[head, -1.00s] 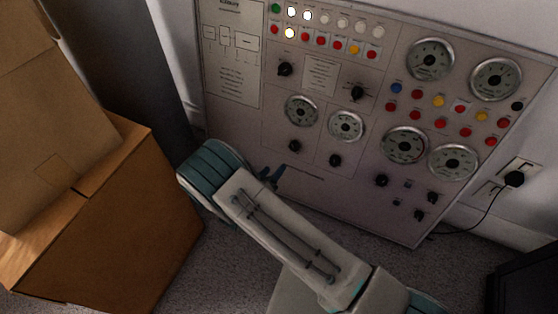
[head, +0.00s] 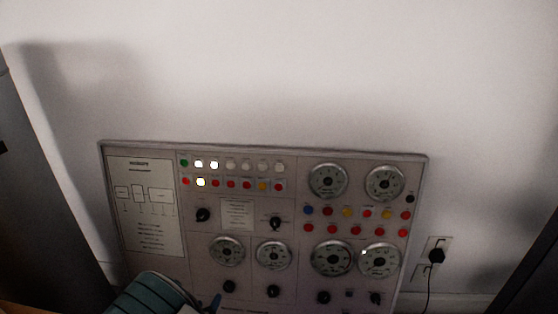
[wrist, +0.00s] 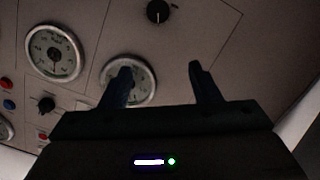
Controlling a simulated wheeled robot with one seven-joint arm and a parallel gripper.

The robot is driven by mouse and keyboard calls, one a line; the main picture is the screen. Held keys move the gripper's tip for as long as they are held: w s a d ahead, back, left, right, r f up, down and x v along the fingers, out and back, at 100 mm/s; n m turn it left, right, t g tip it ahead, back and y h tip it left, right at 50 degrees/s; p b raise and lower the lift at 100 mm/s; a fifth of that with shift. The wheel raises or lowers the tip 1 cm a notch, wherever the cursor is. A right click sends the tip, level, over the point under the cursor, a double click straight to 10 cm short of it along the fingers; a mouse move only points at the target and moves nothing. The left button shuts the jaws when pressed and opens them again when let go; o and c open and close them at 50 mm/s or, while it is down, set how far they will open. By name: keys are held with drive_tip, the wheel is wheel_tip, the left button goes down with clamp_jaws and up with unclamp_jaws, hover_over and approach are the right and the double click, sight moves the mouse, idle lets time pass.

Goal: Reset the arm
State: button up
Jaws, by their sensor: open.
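My gripper (wrist: 160,82) is open and empty in the wrist view, its two dark fingers apart in front of the control panel (wrist: 190,45). The left finger overlaps a round gauge (wrist: 143,80); a black knob (wrist: 158,11) shows above the gap. I cannot tell the distance to the panel. In the head view my arm shows only as a teal-banded part at the bottom left, with a small blue tip beside it before the panel (head: 150,262). The gripper itself is mostly hidden there.
The panel stands against a white wall (head: 280,80) and carries gauges, knobs and lit buttons. A plugged outlet (head: 437,250) with a black cord is at its right. Dark upright shapes stand at the left (head: 45,200) and right (head: 530,270) edges.

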drive_tip(key=w+d+r+m+g+y+p, duration=0.15)
drive_tip(key=w+r+p, duration=0.25)
drive_tip(key=r, duration=0.7)
drive_tip(key=w+d+r+m+g+y+p, duration=0.1)
drive_tip(key=w+d+r+g+y+p, duration=0.15)
drive_tip(key=r, duration=0.75)
drive_tip(key=d+r+g+y+p, duration=0.1)
drive_tip(key=d+r+p, duration=0.25)
drive_tip(key=r, duration=0.45)
drive_tip(key=d+r+g+p, duration=0.1)
drive_tip(key=d+r+p, duration=0.25)
drive_tip(key=r, duration=0.45)
drive_tip(key=s+d+r+g+p, duration=0.2)
drive_tip(key=s+d+r+p, duration=0.55)
drive_tip(key=d+r, duration=0.65)
drive_tip(key=s+d+r+m+g+h+p, duration=0.1)
drive_tip(key=s+d+r+p, duration=0.2)
drive_tip(key=s+d+r, duration=0.2)
drive_tip(key=s+d+r+m+g+h+p, duration=0.1)
drive_tip(key=s+d+r+h+p, duration=0.1)
drive_tip(key=s+d+r, duration=0.3)
drive_tip(key=s+d+p, duration=0.1)
drive_tip(key=s+d, duration=0.2)
drive_tip(key=s, duration=0.3)
drive_tip(key=shift+g, duration=0.4)
drive_tip(key=shift+m, duration=0.25)
